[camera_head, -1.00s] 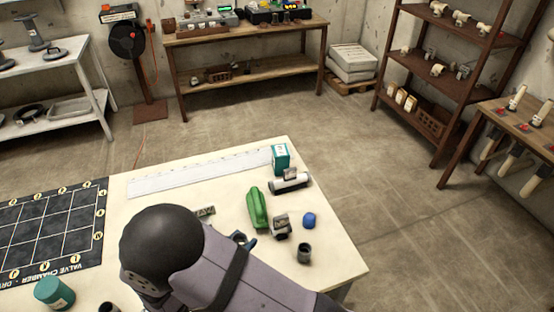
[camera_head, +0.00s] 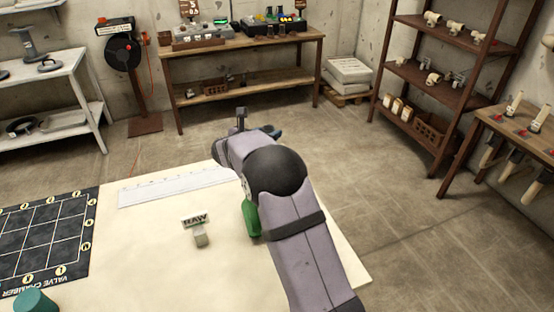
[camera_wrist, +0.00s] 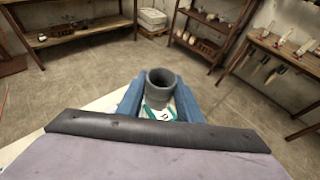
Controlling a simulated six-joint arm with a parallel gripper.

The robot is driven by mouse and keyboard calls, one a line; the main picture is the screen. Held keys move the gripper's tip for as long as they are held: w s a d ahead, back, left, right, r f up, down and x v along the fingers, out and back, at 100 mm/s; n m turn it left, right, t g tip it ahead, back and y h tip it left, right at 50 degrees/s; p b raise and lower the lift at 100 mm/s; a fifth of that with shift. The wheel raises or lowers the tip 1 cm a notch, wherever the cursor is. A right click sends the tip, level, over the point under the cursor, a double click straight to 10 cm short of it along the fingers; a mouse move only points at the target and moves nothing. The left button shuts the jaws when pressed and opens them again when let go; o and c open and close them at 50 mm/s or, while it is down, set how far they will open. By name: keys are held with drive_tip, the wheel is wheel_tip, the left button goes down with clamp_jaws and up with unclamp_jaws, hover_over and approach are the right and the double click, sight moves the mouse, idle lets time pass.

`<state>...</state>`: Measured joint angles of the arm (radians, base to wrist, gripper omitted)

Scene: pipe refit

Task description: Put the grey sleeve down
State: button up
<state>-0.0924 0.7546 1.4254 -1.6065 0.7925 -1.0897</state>
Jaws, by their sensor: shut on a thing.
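The grey sleeve (camera_wrist: 159,92), an open-topped hollow cylinder, is held upright between the blue fingers of my gripper (camera_wrist: 160,100) in the wrist view. Its dark round opening faces the camera. Just below and beyond it, part of a teal and white item with a printed letter (camera_wrist: 170,113) shows between the fingers. I cannot tell how high the sleeve is above it. In the head view my arm reaches over the far right part of the cream table (camera_head: 150,245), and the sleeve is not clearly made out there.
A green object (camera_head: 251,220) is partly hidden by my arm. A RAW sign with a small grey block (camera_head: 200,239) stands mid-table. A white ruler (camera_head: 175,188) lies along the far edge. A black grid mat (camera_head: 45,235) and a teal cylinder (camera_head: 36,302) are at the left.

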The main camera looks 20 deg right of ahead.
drive_tip(key=shift+w+d+f+p, duration=0.2)
drive_tip(key=shift+d+f, duration=0.3)
drive_tip(key=shift+f, duration=0.85)
drive_tip(key=shift+w+d+f+p, duration=0.15)
drive_tip(key=shift+d+f, duration=0.4)
drive_tip(key=shift+f, duration=0.75)
drive_tip(key=shift+w+d+f+p, duration=0.2)
drive_tip(key=shift+d+f, duration=0.3)
drive_tip(key=shift+f, duration=0.85)
drive_tip(key=shift+f, duration=0.15)
drive_tip(key=o, duration=1)
drive_tip(key=shift+r, duration=0.2)
drive_tip(key=shift+s+a, duration=0.25)
drive_tip(key=shift+a, duration=0.05)
drive_tip(key=b+v, duration=0.2)
drive_tip(key=v, duration=0.9)
drive_tip(key=shift+s+r+b, duration=0.1)
drive_tip(key=shift+r+b, duration=0.1)
drive_tip(key=shift+b, duration=0.15)
